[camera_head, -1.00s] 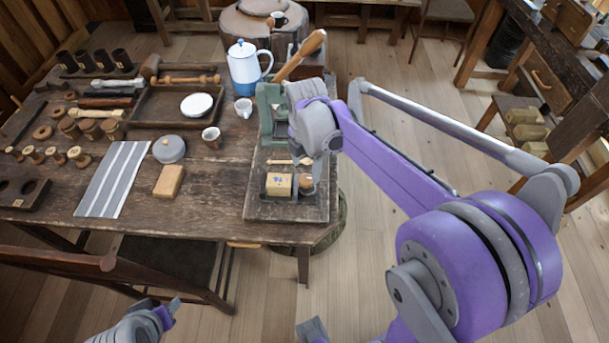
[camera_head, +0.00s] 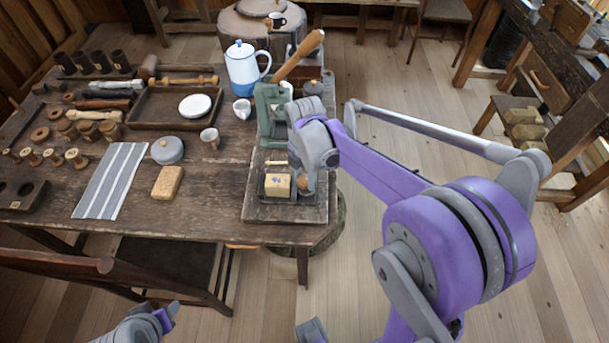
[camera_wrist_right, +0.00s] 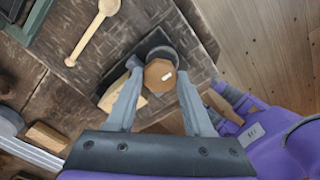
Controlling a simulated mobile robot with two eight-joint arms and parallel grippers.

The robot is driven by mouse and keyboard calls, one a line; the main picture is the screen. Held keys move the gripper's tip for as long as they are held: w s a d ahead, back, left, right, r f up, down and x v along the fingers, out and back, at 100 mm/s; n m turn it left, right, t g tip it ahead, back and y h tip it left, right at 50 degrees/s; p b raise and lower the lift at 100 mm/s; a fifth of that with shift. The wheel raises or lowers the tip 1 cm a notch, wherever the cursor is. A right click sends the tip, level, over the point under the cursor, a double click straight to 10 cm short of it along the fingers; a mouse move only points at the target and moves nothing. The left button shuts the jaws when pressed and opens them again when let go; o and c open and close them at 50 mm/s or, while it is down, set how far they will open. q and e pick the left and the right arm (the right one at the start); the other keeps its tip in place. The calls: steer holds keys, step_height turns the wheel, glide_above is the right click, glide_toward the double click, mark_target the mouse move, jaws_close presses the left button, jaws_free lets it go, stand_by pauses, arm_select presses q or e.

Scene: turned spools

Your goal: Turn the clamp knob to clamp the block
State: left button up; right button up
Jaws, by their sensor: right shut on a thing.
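The pale block (camera_head: 278,184), with dark marks on its top, sits in a dark clamp (camera_head: 267,179) on a wooden board at the table's right end. The wooden clamp knob (camera_head: 302,185) is on the right of the block, partly hidden by my right gripper (camera_head: 307,181). In the right wrist view, the many-sided knob (camera_wrist_right: 160,75) has a white mark and lies between the fingertips. My right gripper (camera_wrist_right: 160,80) is shut on it from above. Only part of the block (camera_wrist_right: 130,92) shows there, behind a finger. My left gripper (camera_head: 170,312) is low at left, away from the table; its jaws are unclear.
A green press (camera_head: 268,115) with a long wooden handle stands just behind the clamp. A wooden spoon (camera_wrist_right: 95,32) lies beside the clamp.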

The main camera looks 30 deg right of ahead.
jaws_close()
steer(key=m, duration=0.5)
steer(key=shift+b, duration=0.3)
steer(key=m, duration=0.5)
steer(key=shift+m, duration=0.4)
steer(key=m, duration=0.6)
steer(key=shift+b, duration=0.35)
steer(key=m, duration=0.6)
